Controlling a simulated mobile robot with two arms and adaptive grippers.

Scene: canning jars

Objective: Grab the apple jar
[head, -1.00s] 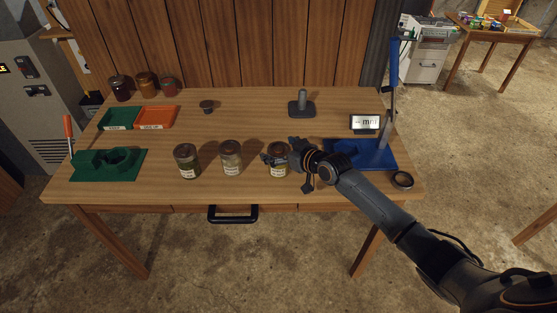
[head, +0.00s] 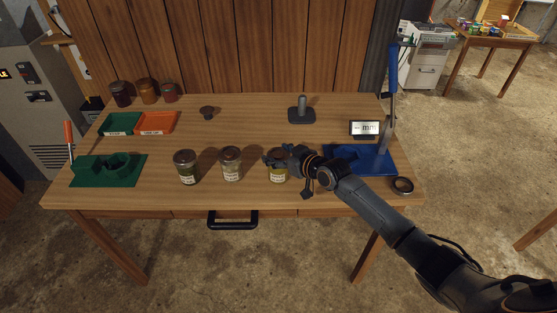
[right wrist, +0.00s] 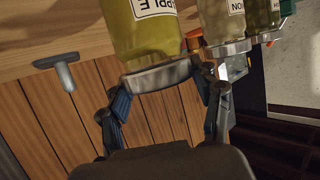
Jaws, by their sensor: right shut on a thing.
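The apple jar (head: 278,173) is a glass jar of yellowish content with a white label and a metal lid. It is the rightmost of three jars near the table's front edge. In the right wrist view the jar (right wrist: 143,38) shows a label reading "PPLE", its first letter cut off. My right gripper (head: 272,160) is shut on the jar at its lid, with a finger on each side (right wrist: 160,82). I cannot tell whether the jar's base is off the table. My left gripper is not in view.
Two other jars, a middle one (head: 231,165) and a left one (head: 186,168), stand left of the apple jar. A blue lever press (head: 365,160) is behind my right arm. A green fixture (head: 95,173) and green and orange trays (head: 157,123) are at left.

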